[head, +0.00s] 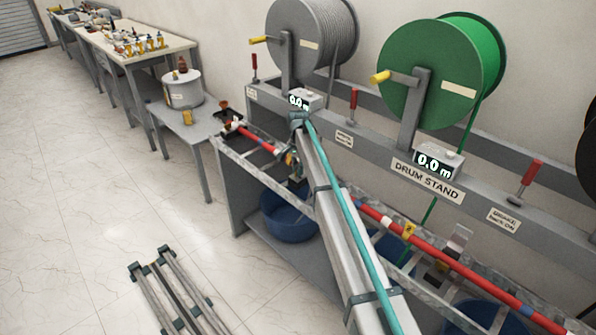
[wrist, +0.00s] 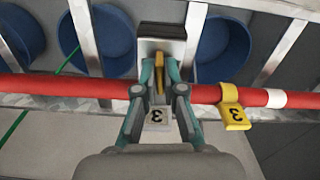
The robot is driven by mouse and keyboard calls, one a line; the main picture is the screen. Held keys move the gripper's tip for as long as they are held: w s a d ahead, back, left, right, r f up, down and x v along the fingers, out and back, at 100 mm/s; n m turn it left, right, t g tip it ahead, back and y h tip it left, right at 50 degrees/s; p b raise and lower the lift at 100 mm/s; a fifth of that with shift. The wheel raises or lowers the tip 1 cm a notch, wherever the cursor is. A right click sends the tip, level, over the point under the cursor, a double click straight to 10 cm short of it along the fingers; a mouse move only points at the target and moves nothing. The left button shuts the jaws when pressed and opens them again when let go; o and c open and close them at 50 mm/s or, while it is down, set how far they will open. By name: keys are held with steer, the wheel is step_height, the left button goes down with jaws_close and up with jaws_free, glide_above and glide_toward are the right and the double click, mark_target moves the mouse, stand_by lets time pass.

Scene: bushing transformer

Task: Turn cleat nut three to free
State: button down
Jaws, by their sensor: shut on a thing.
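In the wrist view my gripper (wrist: 160,66) has its two teal fingers closed on a thin yellow nut (wrist: 159,82), which stands at a dark-topped grey cleat (wrist: 162,46). A small plate marked 3 (wrist: 156,117) shows between the finger bases, upside down in this view. The red cable (wrist: 60,87) runs across behind the fingers, and a yellow tag marked 3 (wrist: 234,117) hangs on it to the right. In the head view my arm hides much of the work area. The cable (head: 450,264) shows on both sides of it.
Blue tubs (head: 287,214) stand under the metal rack. The drum stand (head: 428,180) behind carries a grey drum (head: 302,35) and a green drum (head: 425,75). A small table with a pot (head: 183,90) stands at left. The floor (head: 90,200) at left is mostly clear.

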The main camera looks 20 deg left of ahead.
steer(key=n+b, duration=0.1)
steer(key=n, duration=0.3)
steer(key=n+b, duration=0.1)
steer(key=n, duration=0.7)
steer(key=n+b, duration=0.1)
steer(key=n, duration=0.3)
steer(key=shift+n, duration=0.3)
stand_by(0.3)
steer(key=c, duration=1.3)
jaws_free()
steer(key=shift+r, duration=0.1)
step_height(320, 180, up, 12)
steer(key=shift+f, duration=0.1)
